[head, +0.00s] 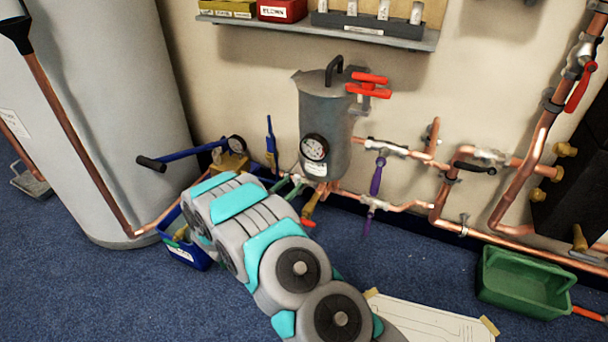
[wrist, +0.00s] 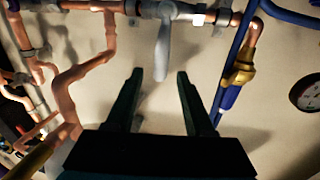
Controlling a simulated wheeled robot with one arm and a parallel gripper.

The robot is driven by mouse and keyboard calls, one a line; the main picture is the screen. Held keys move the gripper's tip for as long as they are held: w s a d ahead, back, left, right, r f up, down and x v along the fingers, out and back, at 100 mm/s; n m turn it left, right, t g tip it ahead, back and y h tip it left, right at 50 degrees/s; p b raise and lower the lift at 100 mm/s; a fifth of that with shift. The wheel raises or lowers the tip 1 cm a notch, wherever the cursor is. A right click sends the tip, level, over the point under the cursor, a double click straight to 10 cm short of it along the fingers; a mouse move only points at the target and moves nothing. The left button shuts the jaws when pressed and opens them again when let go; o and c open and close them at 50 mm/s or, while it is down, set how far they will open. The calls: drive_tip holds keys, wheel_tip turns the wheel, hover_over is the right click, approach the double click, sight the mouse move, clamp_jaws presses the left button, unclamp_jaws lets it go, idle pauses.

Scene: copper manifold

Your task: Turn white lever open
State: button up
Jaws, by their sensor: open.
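The white lever (wrist: 163,48) shows in the wrist view, greyish white in this light. It sits on a valve on a copper pipe (wrist: 112,6) along the top and points down the picture, crosswise to that pipe. My gripper (wrist: 159,74) is open, with one dark finger to each side of the lever's line. The fingertips lie near the lever's free end, below it in the picture. Nothing is between the fingers; I cannot tell the depth gap to the lever. In the head view I cannot make out the white lever; my arm covers part of the pipework.
A blue lever (wrist: 235,50) and brass fitting (wrist: 240,68) stand close right of my gripper. Bent copper pipes (wrist: 75,75) are at left. The head view shows a grey tank (head: 326,115) with a gauge (head: 314,147), purple levers (head: 377,175) and a green crate (head: 525,285).

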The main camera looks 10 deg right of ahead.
drive_tip(key=shift+b+x, duration=0.3)
drive_tip(key=shift+x, duration=3.2)
drive_tip(key=shift+c, duration=0.2)
clamp_jaws()
